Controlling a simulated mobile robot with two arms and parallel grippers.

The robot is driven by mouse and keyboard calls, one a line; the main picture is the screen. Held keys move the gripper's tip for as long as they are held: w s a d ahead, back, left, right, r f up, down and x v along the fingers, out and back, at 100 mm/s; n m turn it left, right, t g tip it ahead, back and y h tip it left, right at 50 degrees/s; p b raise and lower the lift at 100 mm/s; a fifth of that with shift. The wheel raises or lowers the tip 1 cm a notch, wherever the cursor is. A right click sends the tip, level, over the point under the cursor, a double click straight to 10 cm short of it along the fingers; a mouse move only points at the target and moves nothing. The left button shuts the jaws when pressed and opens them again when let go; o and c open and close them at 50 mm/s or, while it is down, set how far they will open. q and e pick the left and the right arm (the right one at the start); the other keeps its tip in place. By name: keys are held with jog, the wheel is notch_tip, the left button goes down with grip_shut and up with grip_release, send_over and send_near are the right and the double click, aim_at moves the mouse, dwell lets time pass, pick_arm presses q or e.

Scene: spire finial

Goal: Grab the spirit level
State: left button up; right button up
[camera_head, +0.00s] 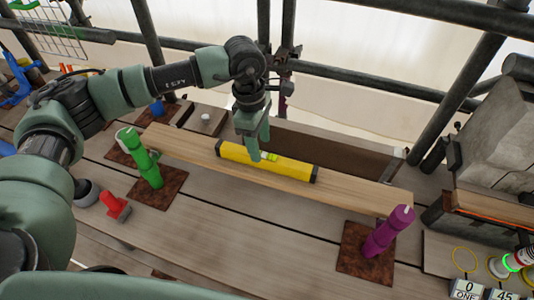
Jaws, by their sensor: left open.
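The spirit level is a yellow bar with black ends (293,171) and a bright green-yellow vial near its middle. It lies lengthwise on a long light wooden plank (350,190). My left gripper (256,156) points down over the level's middle, left of the vial. Its fingers are open and overlap the level in the picture. I cannot tell whether they touch it or straddle it. My right gripper is not in the picture.
A green post (144,160) stands near the plank's left end and a purple post (388,232) near its right end, each on a brown plate. A red object (115,205) lies at left. Dark scaffold tubes run behind. The boards in front are clear.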

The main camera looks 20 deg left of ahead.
aim_at(265, 156)
pick_arm(q)
jog(key=shift+s+d+f+p, duration=0.15)
jog(key=shift+f+p, duration=0.25)
jog(key=shift+s+d+f+p, duration=0.1)
jog(key=shift+d+f+p, duration=0.05)
jog(key=shift+f+p, duration=0.25)
jog(key=shift+w+d+f+p, duration=0.1)
jog(key=shift+d+f+p, duration=0.05)
jog(key=shift+f+p, duration=0.2)
jog(key=shift+w+d+f+p, duration=0.1)
jog(key=shift+f+p, duration=0.1)
jog(key=shift+f, duration=0.15)
jog(key=f, duration=0.2)
jog(key=shift+w+d+f, duration=0.15)
jog(key=shift+w+f, duration=0.05)
jog(key=shift+f, duration=0.2)
grip_shut()
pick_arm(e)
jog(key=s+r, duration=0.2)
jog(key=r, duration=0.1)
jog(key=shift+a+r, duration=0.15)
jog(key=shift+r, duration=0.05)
